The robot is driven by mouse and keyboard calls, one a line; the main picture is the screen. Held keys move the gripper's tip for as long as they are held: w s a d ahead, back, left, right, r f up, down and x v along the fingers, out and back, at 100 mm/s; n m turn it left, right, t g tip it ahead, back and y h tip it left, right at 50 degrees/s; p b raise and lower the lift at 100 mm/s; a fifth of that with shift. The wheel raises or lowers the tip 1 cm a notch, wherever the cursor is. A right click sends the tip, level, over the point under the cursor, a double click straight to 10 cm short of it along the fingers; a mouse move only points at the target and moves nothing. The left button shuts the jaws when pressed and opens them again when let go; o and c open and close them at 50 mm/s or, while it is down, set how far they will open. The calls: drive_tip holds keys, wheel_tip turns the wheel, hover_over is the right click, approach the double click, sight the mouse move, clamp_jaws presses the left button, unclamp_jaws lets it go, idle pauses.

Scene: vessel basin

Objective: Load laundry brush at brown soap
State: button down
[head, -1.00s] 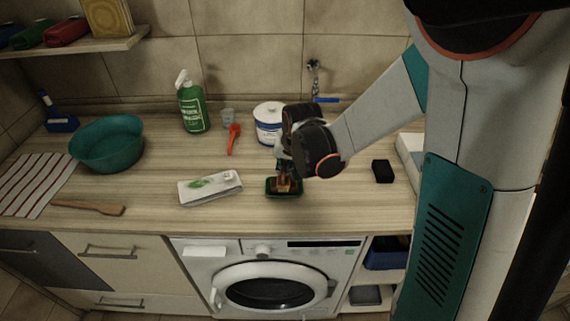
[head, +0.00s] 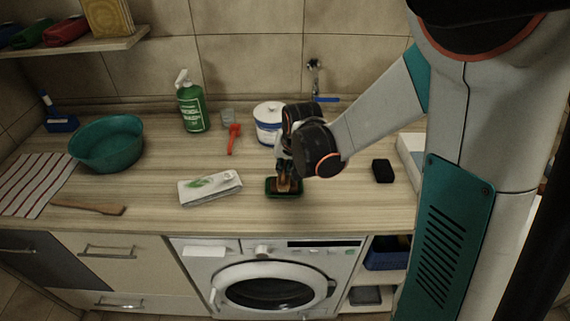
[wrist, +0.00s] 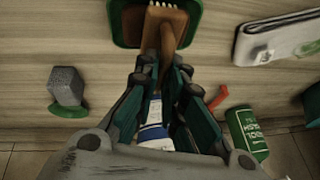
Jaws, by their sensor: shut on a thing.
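My gripper (wrist: 160,75) is shut on the brown wooden laundry brush (wrist: 150,42), whose pale bristle tufts show at the top of the wrist view. In the head view my gripper (head: 286,168) points down, with the brush (head: 289,186) at a shallow green dish (head: 271,194) near the counter's front edge. The dish (wrist: 123,28) also lies behind the brush in the wrist view. Brown soap (head: 297,185) seems to lie in the dish, mostly covered by the brush. I cannot tell whether the brush touches it.
A white tub (head: 267,124), a red-handled tool (head: 233,138) and a green spray bottle (head: 193,107) stand or lie behind. A teal basin (head: 107,146) is at the left.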

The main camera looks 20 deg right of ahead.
sight(285, 166)
idle(0.3)
drive_tip(key=shift+r+p, duration=2.45)
drive_tip(key=shift+r, duration=1.1)
drive_tip(key=shift+f, duration=0.1)
